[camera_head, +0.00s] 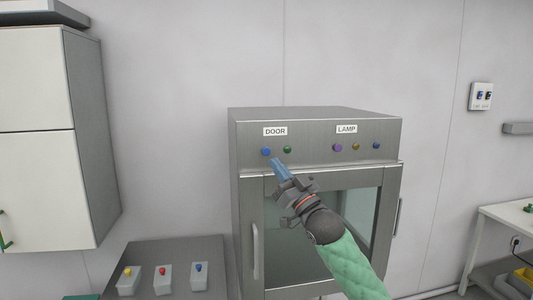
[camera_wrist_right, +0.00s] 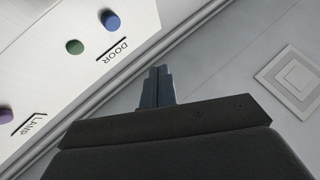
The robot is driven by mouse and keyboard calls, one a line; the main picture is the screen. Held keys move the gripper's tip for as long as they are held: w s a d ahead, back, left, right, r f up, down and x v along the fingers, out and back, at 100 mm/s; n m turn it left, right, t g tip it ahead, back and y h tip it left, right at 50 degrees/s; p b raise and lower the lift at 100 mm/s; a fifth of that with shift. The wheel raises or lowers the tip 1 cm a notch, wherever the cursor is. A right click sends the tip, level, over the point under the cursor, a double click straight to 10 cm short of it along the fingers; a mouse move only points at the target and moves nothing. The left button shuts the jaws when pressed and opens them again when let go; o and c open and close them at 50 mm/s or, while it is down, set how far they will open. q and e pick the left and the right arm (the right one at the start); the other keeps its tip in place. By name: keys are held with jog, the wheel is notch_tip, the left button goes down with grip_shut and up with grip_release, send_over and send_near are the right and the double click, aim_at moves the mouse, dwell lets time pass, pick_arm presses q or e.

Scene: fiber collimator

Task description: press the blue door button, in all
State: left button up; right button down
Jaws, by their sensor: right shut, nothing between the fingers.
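The blue door button (camera_head: 266,152) is on the front panel of the metal cabinet, under the DOOR label (camera_head: 275,131) and left of a green button (camera_head: 287,150). In the right wrist view the blue button (camera_wrist_right: 111,20) shows at the top, beside the green button (camera_wrist_right: 75,47). My right gripper (camera_head: 275,163) is shut and empty. Its tip is just below and right of the blue button in the head view; I cannot tell whether it touches the panel. In the wrist view the fingers (camera_wrist_right: 158,75) appear apart from the button. My left gripper is not in view.
The LAMP label (camera_head: 346,129) has a purple button (camera_head: 337,148), a yellow one (camera_head: 356,147) and a blue one (camera_head: 376,146) below it. The cabinet's glass door (camera_head: 362,213) is shut. Small boxes with coloured buttons (camera_head: 163,279) stand at the lower left.

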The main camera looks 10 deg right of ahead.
aim_at(266, 151)
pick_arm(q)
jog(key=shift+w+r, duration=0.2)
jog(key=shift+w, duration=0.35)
pick_arm(e)
jog(key=w, duration=0.8)
jog(key=shift+w, duration=0.35)
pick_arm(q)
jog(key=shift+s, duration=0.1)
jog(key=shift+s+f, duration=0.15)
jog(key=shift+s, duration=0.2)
